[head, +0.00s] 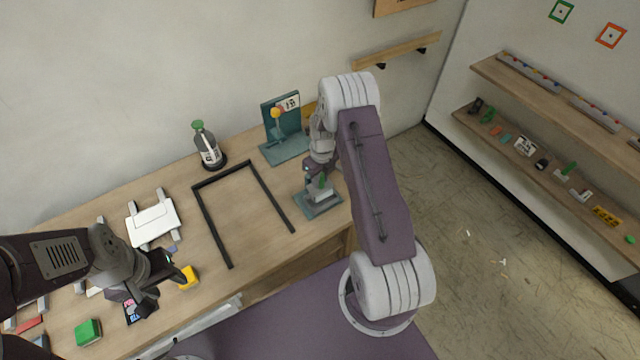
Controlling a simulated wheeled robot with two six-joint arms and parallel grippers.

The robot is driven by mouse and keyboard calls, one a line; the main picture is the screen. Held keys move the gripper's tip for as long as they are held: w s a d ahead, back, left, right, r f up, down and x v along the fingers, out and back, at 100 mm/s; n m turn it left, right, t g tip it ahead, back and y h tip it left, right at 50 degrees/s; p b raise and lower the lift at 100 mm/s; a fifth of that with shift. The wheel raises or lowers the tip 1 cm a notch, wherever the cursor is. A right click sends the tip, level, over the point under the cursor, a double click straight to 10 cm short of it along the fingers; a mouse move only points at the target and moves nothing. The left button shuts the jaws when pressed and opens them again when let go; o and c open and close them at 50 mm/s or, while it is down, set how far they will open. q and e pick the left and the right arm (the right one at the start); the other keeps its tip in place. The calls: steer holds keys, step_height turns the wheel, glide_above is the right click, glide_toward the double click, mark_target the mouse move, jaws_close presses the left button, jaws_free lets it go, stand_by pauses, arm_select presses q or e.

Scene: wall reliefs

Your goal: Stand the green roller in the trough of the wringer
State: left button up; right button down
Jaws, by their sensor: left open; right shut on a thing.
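The green roller (322,183) is a small upright green piece, mostly hidden by my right gripper (320,179). That gripper is shut on it, over a low device with a teal base plate (318,206) and pale upper parts, which looks like the wringer. The trough is too small and covered to make out, so I cannot tell whether the roller touches it. My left gripper (165,283) is open and empty at the lower left, beside a yellow block (188,277).
A black open frame (210,226) lies mid-table. A bottle with a green cap (206,144) and a teal stand with a yellow ball (285,128) are behind. A white panel (153,222) and a green block (88,332) lie left. Wall shelves (545,150) hold small items.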

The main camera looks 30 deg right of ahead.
mark_target(321, 188)
steer(key=shift+s+f+p, duration=0.15)
steer(key=shift+f+p, duration=0.15)
steer(key=shift+f, duration=0.05)
step_height(321, 188, down, 3)
steer(key=shift+s+r+p, duration=0.1)
steer(key=shift+r+p, duration=0.05)
steer(key=shift+p, duration=0.4)
steer(key=shift+f, duration=0.3)
arm_select(q)
steer(key=shift+r, duration=0.8)
arm_select(e)
steer(key=shift+w, duration=0.25)
arm_select(q)
steer(key=shift+f, duration=0.1)
arm_select(e)
steer(key=shift+f, duration=0.15)
steer(key=shift+s+a+f+b, duration=0.1)
steer(key=shift+s+f+b, duration=0.35)
steer(key=shift+b, duration=0.2)
steer(key=c, duration=1.3)
jaws_free()
steer(key=shift+o, duration=0.6)
steer(key=shift+w+f, duration=0.15)
steer(key=shift+w, duration=0.2)
arm_select(q)
steer(key=shift+s+f, duration=0.1)
steer(key=shift+f, duration=0.3)
